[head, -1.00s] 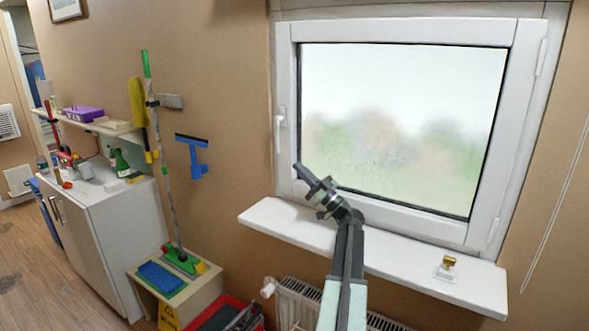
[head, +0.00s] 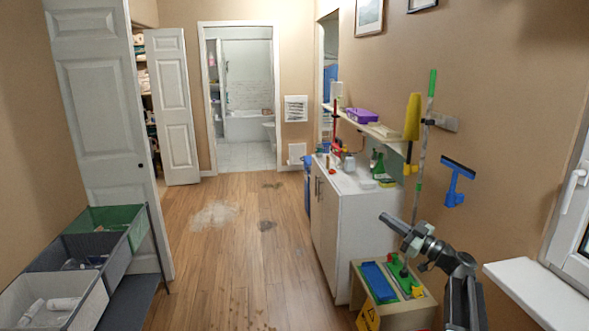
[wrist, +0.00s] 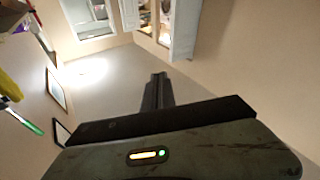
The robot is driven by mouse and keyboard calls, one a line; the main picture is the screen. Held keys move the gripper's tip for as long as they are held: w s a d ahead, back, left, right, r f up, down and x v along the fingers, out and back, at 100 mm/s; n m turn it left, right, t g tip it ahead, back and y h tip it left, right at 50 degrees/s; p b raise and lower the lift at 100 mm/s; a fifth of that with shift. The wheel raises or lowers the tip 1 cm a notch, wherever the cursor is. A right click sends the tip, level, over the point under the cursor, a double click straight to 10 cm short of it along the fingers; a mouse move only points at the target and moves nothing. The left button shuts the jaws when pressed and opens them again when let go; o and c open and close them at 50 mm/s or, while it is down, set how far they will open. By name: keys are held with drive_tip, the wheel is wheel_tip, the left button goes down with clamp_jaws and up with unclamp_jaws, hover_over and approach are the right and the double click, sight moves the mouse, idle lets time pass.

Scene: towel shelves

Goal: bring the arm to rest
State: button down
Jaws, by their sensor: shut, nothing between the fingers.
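My gripper (head: 392,221) shows at the lower right of the head view, on the raised end of my arm. It is shut and empty, its fingers pointing up and to the left. In the head view it appears in front of the white cabinet's right side and above a low stool with cleaning tools.
A white cabinet (head: 368,230) and a low stool (head: 397,305) stand along the right wall. A white windowsill (head: 540,300) juts out at right. Sorting bins (head: 85,260) stand at left. The wooden floor (head: 235,250) between is mostly clear, with stains.

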drive_tip(key=s+a+f+n+g+p, duration=0.15)
drive_tip(key=a+f+g, duration=0.25)
drive_tip(key=a, duration=0.7)
drive_tip(key=s+a+f+g, duration=0.2)
drive_tip(key=a+f+g, duration=0.15)
drive_tip(key=a, duration=0.75)
drive_tip(key=s+a+f+g+h, duration=0.35)
drive_tip(key=s+a+f, duration=0.4)
drive_tip(key=a, duration=0.25)
drive_tip(key=s+d+f+m+g+h, duration=0.2)
drive_tip(key=s+f+m+g+h, duration=0.15)
drive_tip(key=s+f+h, duration=0.4)
drive_tip(key=s+d+f+m+h, duration=0.1)
drive_tip(key=s+d+f+m, duration=0.1)
drive_tip(key=d+m, duration=0.2)
drive_tip(key=s+d+f+m+h, duration=0.2)
drive_tip(key=d+m, duration=0.3)
drive_tip(key=d, duration=0.2)
drive_tip(key=shift+g+p, duration=0.4)
drive_tip(key=shift+g, duration=0.05)
drive_tip(key=shift+f, duration=0.1)
